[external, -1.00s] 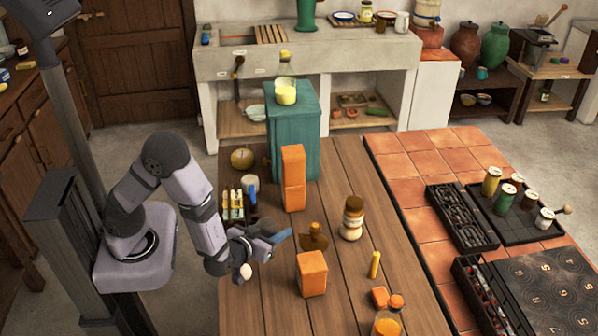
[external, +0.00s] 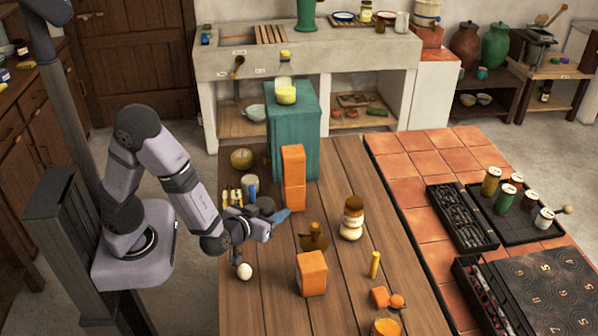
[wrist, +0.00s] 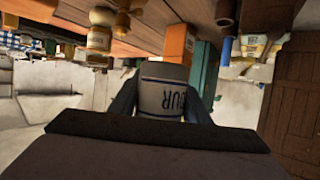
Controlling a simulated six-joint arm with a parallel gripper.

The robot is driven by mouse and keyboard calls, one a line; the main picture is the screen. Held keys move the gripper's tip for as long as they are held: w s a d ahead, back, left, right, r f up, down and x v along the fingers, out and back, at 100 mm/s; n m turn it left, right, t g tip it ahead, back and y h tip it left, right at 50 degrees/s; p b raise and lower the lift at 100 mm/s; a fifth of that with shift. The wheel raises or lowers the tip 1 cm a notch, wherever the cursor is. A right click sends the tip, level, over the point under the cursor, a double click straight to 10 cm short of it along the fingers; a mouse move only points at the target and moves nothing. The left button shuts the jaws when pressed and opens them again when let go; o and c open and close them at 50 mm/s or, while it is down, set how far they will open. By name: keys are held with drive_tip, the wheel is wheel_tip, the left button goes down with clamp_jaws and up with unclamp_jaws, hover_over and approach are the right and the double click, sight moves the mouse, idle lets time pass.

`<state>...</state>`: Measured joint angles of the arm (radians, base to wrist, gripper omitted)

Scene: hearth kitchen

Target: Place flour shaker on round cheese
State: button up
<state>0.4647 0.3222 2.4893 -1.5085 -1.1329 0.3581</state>
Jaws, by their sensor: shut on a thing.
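My gripper (external: 270,215) is over the left part of the wooden table, shut on the flour shaker. In the wrist view the flour shaker (wrist: 163,88) is a grey cylinder with a dark band and the letters "UR", held between the two fingers.
A white egg (external: 244,271) lies in front.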

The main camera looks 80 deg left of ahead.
sight(242, 159)
drive_tip(key=s+a+f+n+g+y+b, duration=0.15)
drive_tip(key=s+a+n+g, duration=0.25)
drive_tip(key=s+a, duration=0.7)
drive_tip(key=s+a+f+n+g+b, duration=0.15)
drive_tip(key=s+a+n+g, duration=0.3)
drive_tip(key=a, duration=1.15)
drive_tip(key=s+a+n+g+y+b, duration=0.1)
drive_tip(key=s+a+n+g+b, duration=0.15)
drive_tip(key=s+a+g, duration=0.8)
drive_tip(key=w+a+r+t, duration=0.2)
drive_tip(key=w+a+t, duration=0.3)
drive_tip(key=a+t, duration=0.4)
drive_tip(key=w+a+r+m+t, duration=0.2)
drive_tip(key=w+m+t, duration=0.1)
drive_tip(key=w, duration=0.4)
drive_tip(key=w+a+r+m+t, duration=0.2)
drive_tip(key=w+m+t, duration=0.15)
drive_tip(key=w, duration=0.35)
drive_tip(key=shift+m+t, duration=0.25)
drive_tip(key=shift+m, duration=0.3)
drive_tip(key=shift+w+d+f, duration=0.15)
drive_tip(key=shift+d+f, duration=0.15)
drive_tip(key=shift+f, duration=1.8)
drive_tip(key=shift+w+d+f, duration=0.1)
drive_tip(key=shift+d+f, duration=0.15)
drive_tip(key=shift+f, duration=1.8)
drive_tip(key=shift+w+d+f, duration=0.15)
drive_tip(key=shift+d+f, duration=0.15)
drive_tip(key=shift+f, duration=1.8)
